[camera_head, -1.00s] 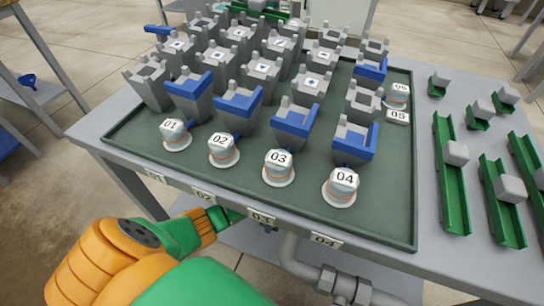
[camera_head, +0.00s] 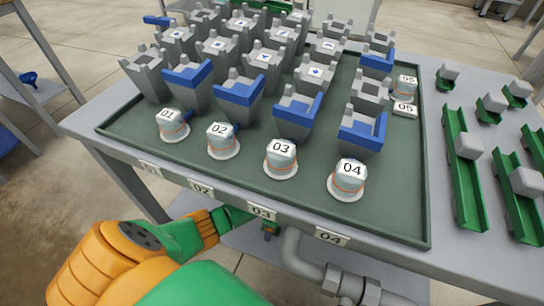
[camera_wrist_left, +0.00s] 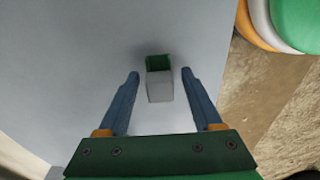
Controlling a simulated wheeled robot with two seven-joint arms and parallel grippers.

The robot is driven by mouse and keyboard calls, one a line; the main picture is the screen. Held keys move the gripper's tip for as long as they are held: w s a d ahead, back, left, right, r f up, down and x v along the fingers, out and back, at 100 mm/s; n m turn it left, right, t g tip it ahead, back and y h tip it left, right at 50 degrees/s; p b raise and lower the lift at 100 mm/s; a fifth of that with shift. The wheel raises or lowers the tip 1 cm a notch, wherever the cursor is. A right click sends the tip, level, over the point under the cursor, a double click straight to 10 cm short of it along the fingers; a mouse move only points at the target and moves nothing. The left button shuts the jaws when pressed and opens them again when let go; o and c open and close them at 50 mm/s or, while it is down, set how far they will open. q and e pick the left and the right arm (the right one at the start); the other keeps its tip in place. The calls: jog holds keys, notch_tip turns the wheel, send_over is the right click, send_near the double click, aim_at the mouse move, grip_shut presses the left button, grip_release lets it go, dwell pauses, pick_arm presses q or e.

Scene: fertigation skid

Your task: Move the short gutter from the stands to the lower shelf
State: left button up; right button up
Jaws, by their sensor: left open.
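In the left wrist view, a small green gutter-like piece (camera_wrist_left: 158,62) with a pale grey block (camera_wrist_left: 160,88) lies over a plain grey surface (camera_wrist_left: 60,70). My left gripper (camera_wrist_left: 160,74) is open, with one blue finger on each side of this piece and a visible gap to both. In the head view my left arm reaches in below the table's front edge, and its gripper (camera_head: 270,230) shows only partly there. The lower shelf (camera_head: 225,235) shows in part under the tabletop. My right gripper is out of view.
The green tray (camera_head: 400,215) holds grey stands (camera_head: 370,95), several with blue tops, and numbered capped pieces (camera_head: 348,180). Green gutters (camera_head: 465,185) with grey blocks lie at the right. A grey pipe (camera_head: 298,255) runs below the table front.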

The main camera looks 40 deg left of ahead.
pick_arm(q)
jog(key=r+p, duration=0.1)
jog(key=r, duration=0.1)
jog(key=r+p, duration=0.3)
jog(key=r, duration=0.2)
jog(key=shift+w+d+p, duration=0.1)
jog(key=shift+d+p, duration=0.15)
jog(key=shift+p, duration=0.05)
jog(key=shift+r, duration=0.5)
jog(key=shift+f, duration=0.1)
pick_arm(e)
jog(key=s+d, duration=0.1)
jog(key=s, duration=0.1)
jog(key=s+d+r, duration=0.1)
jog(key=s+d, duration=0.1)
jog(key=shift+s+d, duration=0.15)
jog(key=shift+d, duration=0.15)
